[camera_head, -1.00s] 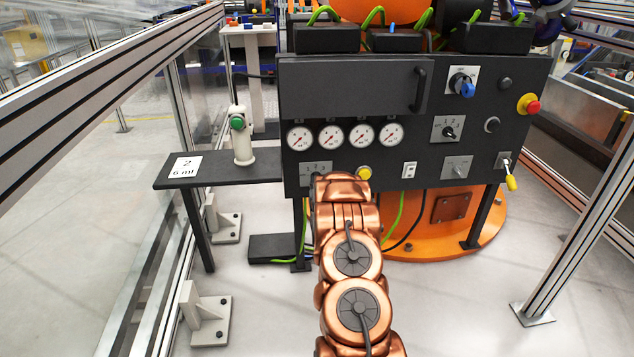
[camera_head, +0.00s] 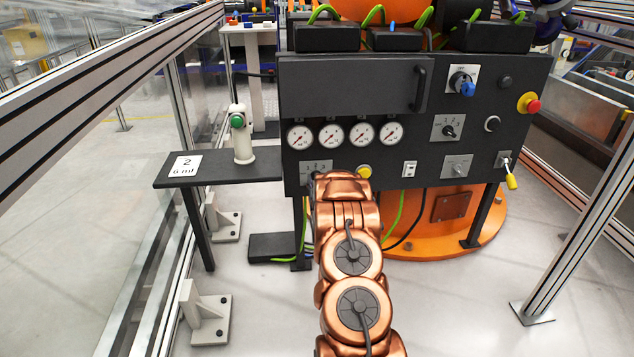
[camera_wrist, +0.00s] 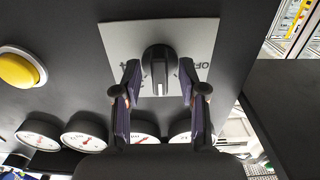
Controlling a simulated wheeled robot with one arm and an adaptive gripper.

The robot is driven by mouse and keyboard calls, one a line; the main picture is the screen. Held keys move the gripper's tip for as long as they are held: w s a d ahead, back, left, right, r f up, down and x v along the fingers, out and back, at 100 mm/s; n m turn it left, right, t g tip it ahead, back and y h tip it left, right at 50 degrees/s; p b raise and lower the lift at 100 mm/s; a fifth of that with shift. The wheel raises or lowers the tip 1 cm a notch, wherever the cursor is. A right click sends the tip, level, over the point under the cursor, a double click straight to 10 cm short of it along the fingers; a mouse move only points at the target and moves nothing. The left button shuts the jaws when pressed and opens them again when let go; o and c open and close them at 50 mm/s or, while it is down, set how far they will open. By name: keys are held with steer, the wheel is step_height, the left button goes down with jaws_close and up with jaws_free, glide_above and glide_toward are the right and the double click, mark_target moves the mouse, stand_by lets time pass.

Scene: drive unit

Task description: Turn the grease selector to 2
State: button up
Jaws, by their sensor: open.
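A black selector knob (camera_wrist: 159,70) with a white pointer line sits on a light plate (camera_wrist: 190,35) in the wrist view. The pointer line faces the bottom of that picture, toward the gauges. "OFF" shows at the plate's right; other marks are partly hidden by the fingers. My gripper (camera_wrist: 158,74) is open, one finger on each side of the knob, with gaps visible. In the head view, a numbered plate (camera_head: 309,167) at the panel's lower left is partly covered by my arm, which hides the gripper and knob. A card (camera_head: 186,167) reads "2" and "6 ml".
Several gauges (camera_head: 331,135) sit above the plate and a yellow button (camera_head: 364,171) to its right. Another numbered selector (camera_head: 448,129), a red emergency button (camera_head: 531,103) and a yellow-tipped lever (camera_head: 510,177) are farther right. A side shelf (camera_head: 225,168) stands left.

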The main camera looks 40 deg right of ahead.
steer(key=v, duration=1.1)
steer(key=shift+s+a, duration=0.25)
steer(key=shift+r, duration=0.1)
stand_by(0.4)
steer(key=w+a+r+n+g+y+p, duration=0.2)
steer(key=w+a+r+y+p, duration=0.25)
steer(key=a+r+p, duration=0.55)
steer(key=s+a+r+n+g+y+p, duration=0.1)
steer(key=s+a+r+g+y+p, duration=0.2)
steer(key=a+r, duration=0.5)
steer(key=s+a+r+n+g+y+p, duration=0.1)
steer(key=s+a+r+g+p, duration=0.15)
steer(key=s+a+r, duration=0.55)
steer(key=s+a+r+n+g+p, duration=0.1)
steer(key=s+a+r+g+p, duration=0.2)
steer(key=s+a+r, duration=0.3)
steer(key=s+a+r+n+g+y+p, duration=0.1)
steer(key=s+a+r+p, duration=0.5)
steer(key=s, duration=1)
steer(key=s+a+r+n+g+y+p, duration=0.1)
steer(key=s+a+r+g+p, duration=0.3)
steer(key=s, duration=0.7)
step_height(320, 180, up, 3)
steer(key=a, duration=0.2)
steer(key=shift+s+a+g+p, duration=0.15)
steer(key=shift+a+g+p, duration=0.15)
steer(key=shift+g+p, duration=0.1)
